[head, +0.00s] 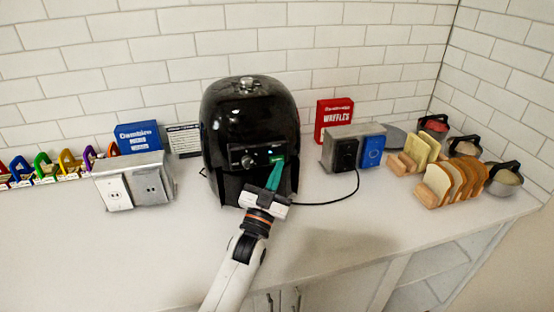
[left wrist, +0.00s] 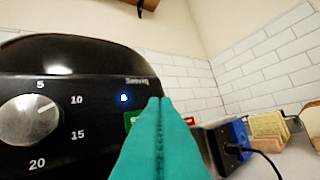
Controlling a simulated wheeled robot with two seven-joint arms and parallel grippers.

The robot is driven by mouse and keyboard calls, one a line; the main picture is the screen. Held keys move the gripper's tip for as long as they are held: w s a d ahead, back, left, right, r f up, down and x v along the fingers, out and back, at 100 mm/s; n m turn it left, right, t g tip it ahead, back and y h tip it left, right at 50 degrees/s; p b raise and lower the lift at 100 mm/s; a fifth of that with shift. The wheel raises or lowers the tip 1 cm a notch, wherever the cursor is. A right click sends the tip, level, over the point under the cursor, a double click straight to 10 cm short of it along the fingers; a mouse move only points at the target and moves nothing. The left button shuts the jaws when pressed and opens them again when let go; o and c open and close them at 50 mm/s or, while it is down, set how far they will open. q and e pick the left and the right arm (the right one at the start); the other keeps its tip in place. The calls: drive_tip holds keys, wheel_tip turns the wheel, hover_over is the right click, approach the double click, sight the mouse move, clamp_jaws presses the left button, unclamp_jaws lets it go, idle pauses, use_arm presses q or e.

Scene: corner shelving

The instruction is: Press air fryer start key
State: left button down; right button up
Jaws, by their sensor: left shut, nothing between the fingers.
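The black air fryer (head: 245,110) stands upright on the counter against the tiled wall. Its front panel has a silver dial (left wrist: 30,118) with minute numbers, a lit blue light (left wrist: 124,98) and a green key (left wrist: 131,119). The green key is largely hidden behind my fingers in the left wrist view. My left gripper (head: 274,175) is shut and empty, its teal fingertips at the right side of the panel, over the green key. It also fills the middle of the left wrist view (left wrist: 163,125). I cannot tell whether the fingertips touch the key. My right gripper is not in view.
Outlet boxes stand left (head: 135,183) and right (head: 345,151) of the fryer, with a black cord (head: 325,201) on the counter. Bread slices (head: 455,180) in holders and lidded pots (head: 502,178) stand at the right. The front counter (head: 130,255) is clear.

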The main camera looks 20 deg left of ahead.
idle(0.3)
use_arm(q)
drive_tip(key=shift+w+a, duration=0.25)
drive_tip(key=shift+w, duration=0.1)
drive_tip(key=shift+w+a, duration=0.15)
drive_tip(key=shift+w, duration=0.1)
idle(0.6)
idle(0.3)
drive_tip(key=shift+s+d, duration=0.4)
drive_tip(key=shift+s, duration=0.25)
drive_tip(key=shift+s+d+p, duration=0.5)
drive_tip(key=shift+s+d, duration=0.2)
drive_tip(key=shift+s, duration=0.35)
drive_tip(key=shift+s+d+p, duration=0.5)
drive_tip(key=shift+s+d, duration=0.2)
drive_tip(key=shift+s, duration=0.3)
